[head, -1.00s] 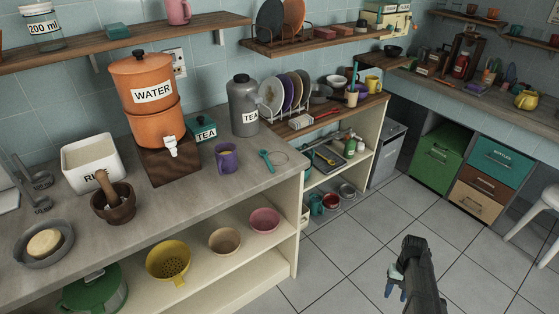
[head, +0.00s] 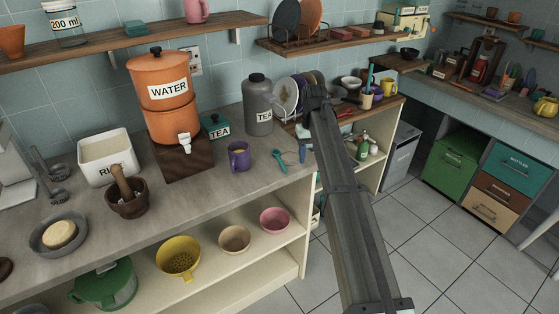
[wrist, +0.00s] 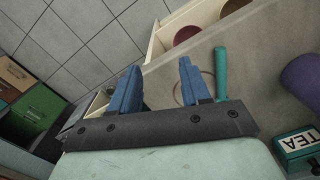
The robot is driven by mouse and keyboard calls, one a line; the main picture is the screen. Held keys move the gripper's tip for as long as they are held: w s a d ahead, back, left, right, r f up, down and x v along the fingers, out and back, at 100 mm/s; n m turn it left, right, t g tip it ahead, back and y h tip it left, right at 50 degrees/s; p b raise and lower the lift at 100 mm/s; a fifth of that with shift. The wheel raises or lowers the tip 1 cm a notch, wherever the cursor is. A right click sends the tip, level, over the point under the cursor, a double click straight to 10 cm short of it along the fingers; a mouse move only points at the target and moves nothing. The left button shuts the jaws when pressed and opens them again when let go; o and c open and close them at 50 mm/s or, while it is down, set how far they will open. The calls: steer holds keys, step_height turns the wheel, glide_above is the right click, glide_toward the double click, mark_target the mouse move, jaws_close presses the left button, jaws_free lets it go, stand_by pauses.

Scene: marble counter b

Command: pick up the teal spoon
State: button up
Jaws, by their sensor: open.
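The teal spoon (head: 279,161) lies on the grey counter near its front right corner, right of the purple mug (head: 239,158). In the wrist view the spoon's teal handle (wrist: 221,70) shows just right of the right finger, outside the jaws. My gripper (head: 304,142) is open and empty, with blue fingers, to the right of the spoon in the head view. The fingers (wrist: 158,85) also show spread apart in the wrist view. The spoon's lower end there is partly hidden by the gripper body.
The teal tea box (head: 215,127), grey tea canister (head: 258,108) and water dispenser (head: 165,100) stand farther back. The dish rack and plates (head: 287,96) are behind my gripper.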

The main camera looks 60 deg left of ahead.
steer(key=s+a+r+n, duration=0.1)
steer(key=s+a+r, duration=0.55)
steer(key=r, duration=0.35)
glide_above(283, 165)
steer(key=shift+y, duration=0.3)
steer(key=f, duration=0.8)
steer(key=shift+s+a+f, duration=0.2)
steer(key=shift+a+f, duration=0.05)
steer(key=shift+w+d+f, duration=0.1)
steer(key=shift+f, duration=1.25)
steer(key=shift+w+d+f, duration=0.1)
steer(key=shift+f, duration=1.2)
jaws_close()
